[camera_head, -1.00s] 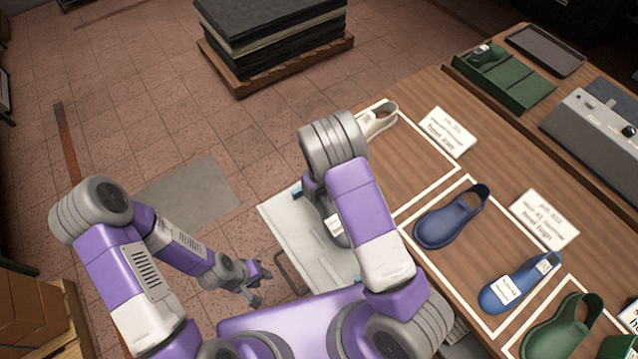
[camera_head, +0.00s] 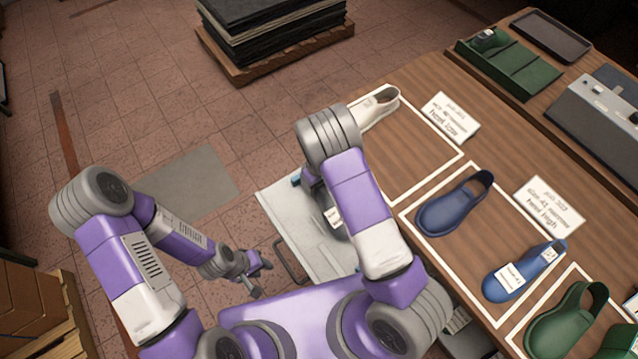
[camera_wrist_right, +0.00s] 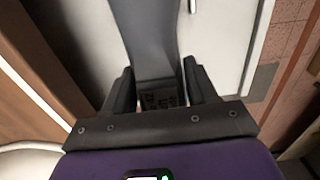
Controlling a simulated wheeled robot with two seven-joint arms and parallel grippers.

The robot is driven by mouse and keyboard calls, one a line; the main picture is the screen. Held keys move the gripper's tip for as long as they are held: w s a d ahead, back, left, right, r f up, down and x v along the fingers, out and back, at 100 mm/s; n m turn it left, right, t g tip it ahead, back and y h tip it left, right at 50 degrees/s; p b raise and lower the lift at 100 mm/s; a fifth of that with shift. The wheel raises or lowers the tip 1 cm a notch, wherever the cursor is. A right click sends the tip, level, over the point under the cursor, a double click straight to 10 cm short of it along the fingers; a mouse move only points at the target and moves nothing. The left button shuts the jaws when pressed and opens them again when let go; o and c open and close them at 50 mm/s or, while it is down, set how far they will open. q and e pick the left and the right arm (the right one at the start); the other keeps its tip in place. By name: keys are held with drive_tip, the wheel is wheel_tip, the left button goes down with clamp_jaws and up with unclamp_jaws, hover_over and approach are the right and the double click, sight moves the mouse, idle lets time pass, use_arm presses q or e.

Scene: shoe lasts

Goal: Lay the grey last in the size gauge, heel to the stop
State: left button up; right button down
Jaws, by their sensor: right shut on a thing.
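The grey last (camera_head: 337,222), with a white label, is mostly hidden behind my right arm in the head view. In the right wrist view the grey last (camera_wrist_right: 153,45) stands out between the two fingers of my right gripper (camera_wrist_right: 160,88), which is shut on it. Below it is a pale, flat surface (camera_head: 300,232); I cannot tell whether the last touches it. A small blue piece (camera_head: 296,181) shows at its far edge; I cannot tell whether it belongs to the size gauge. My left gripper (camera_head: 258,275) is open and empty, left of the pale surface.
The wooden table (camera_head: 412,98) on the right holds white-outlined areas with a cream shoe form (camera_head: 384,103), blue ones (camera_head: 455,203) and a green one (camera_head: 566,318). A green tray (camera_head: 510,70) is farther back.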

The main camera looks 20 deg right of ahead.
drive_tip(key=shift+f+b, duration=2.05)
drive_tip(key=shift+f, duration=0.5)
drive_tip(key=shift+f, duration=0.15)
drive_tip(key=shift+c, duration=1.2)
unclamp_jaws()
drive_tip(key=shift+r, duration=3.8)
